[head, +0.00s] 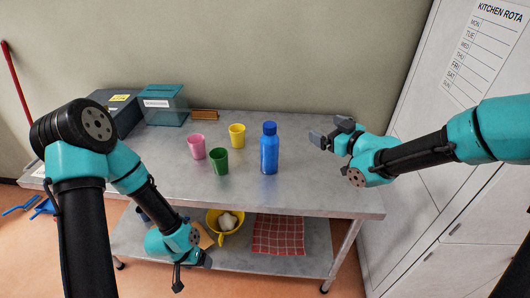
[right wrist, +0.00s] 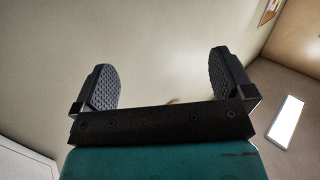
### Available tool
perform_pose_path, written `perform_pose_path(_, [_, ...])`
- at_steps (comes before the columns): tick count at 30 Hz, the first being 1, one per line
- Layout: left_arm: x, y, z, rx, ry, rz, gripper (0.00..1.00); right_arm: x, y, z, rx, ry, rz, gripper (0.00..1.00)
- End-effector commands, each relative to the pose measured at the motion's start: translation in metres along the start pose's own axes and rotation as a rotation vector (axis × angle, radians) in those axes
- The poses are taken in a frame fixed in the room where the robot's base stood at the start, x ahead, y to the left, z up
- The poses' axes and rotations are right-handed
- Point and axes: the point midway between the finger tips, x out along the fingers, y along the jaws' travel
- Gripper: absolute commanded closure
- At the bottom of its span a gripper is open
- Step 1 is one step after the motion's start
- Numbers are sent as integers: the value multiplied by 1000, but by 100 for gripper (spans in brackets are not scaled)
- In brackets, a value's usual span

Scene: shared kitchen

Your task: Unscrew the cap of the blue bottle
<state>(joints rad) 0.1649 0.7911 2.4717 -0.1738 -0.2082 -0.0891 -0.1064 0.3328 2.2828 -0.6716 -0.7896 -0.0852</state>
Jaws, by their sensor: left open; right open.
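The blue bottle (head: 269,152) stands upright on the metal table, right of the cups. Its blue cap (head: 269,127) is on top. My right gripper (head: 331,134) is to the right of the bottle, at about cap height in the picture, apart from it. In the right wrist view its two fingers (right wrist: 168,78) are spread with nothing between them, and the bottle is not seen there. My left gripper (head: 192,274) hangs low in front of the table's front edge, open and empty, well away from the bottle.
Pink (head: 196,147), green (head: 219,161) and yellow (head: 237,135) cups stand left of the bottle. A teal box (head: 163,104) and a dark box (head: 117,112) are at the back left. The table's right part is clear.

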Motion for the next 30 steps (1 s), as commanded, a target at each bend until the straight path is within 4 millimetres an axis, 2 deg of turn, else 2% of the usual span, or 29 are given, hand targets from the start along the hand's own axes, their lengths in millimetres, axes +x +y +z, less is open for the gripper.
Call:
perform_pose_path(1, [12,3,11,-59,-11,-1,27,5,-22,20,35,-44,-24,1])
perform_pose_path(3, [24,5,22,-136,-13,-11,27,8,-44,41,73,-96,-43,1])
perform_pose_path(7, [35,6,35,-221,-13,-28,27,8,-68,64,112,-156,-61,1])
perform_pose_path(10, [37,7,38,-242,-12,-33,27,7,-73,69,121,-170,-65,1])
perform_pose_path(20, [37,6,37,-241,-11,-33,27,9,-72,69,121,-168,-64,1])
perform_pose_path(23, [37,6,37,-240,-11,-33,27,16,-73,70,121,-168,-64,1])
perform_pose_path(30, [37,6,37,-240,-11,-33,27,51,-76,76,121,-168,-65,1])
